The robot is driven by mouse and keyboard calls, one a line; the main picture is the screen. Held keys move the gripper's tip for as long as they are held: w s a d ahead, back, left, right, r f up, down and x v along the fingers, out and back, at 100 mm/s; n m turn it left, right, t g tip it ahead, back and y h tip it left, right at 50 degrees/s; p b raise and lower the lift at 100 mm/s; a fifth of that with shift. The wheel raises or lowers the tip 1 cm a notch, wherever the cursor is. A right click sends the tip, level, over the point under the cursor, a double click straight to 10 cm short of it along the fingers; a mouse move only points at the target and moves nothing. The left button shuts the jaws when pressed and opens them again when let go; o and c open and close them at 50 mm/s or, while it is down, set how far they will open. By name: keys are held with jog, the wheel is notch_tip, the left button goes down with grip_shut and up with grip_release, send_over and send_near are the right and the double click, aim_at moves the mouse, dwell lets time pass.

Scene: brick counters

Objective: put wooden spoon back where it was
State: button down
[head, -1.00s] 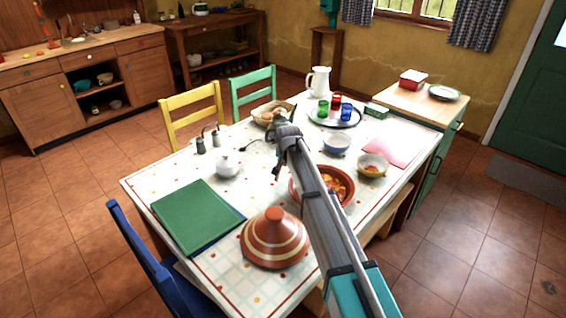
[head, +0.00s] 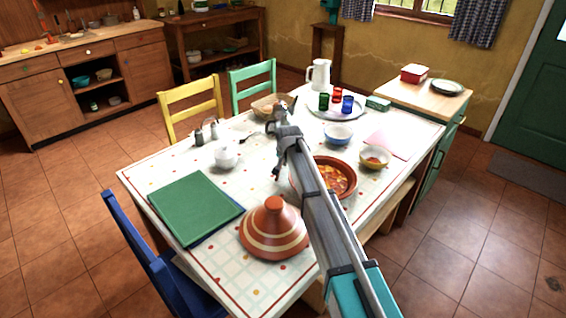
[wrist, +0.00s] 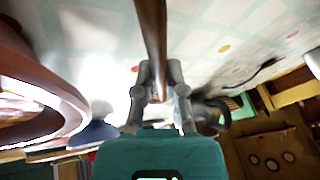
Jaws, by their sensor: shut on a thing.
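My gripper (wrist: 159,80) is shut on a brown, rod-like handle, which looks like the wooden spoon (wrist: 151,32), in the wrist view. The spoon runs up out of the top edge of that view, so its far end is hidden. In the head view my gripper (head: 279,160) is over the middle of the table, left of the terracotta dish of stew (head: 352,181). The spoon is too small or hidden to make out there. In the wrist view the patterned tablecloth lies beyond the fingers, and a brown dish rim (wrist: 75,115) is close on the left.
The striped tagine lid (head: 274,238) and green folder (head: 195,208) are at the table's near side. Bare cloth shows left of my gripper.

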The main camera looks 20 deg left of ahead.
jog(key=c, duration=0.6)
grip_release()
jog(key=shift+c, duration=0.2)
jog(key=shift+r, duration=0.2)
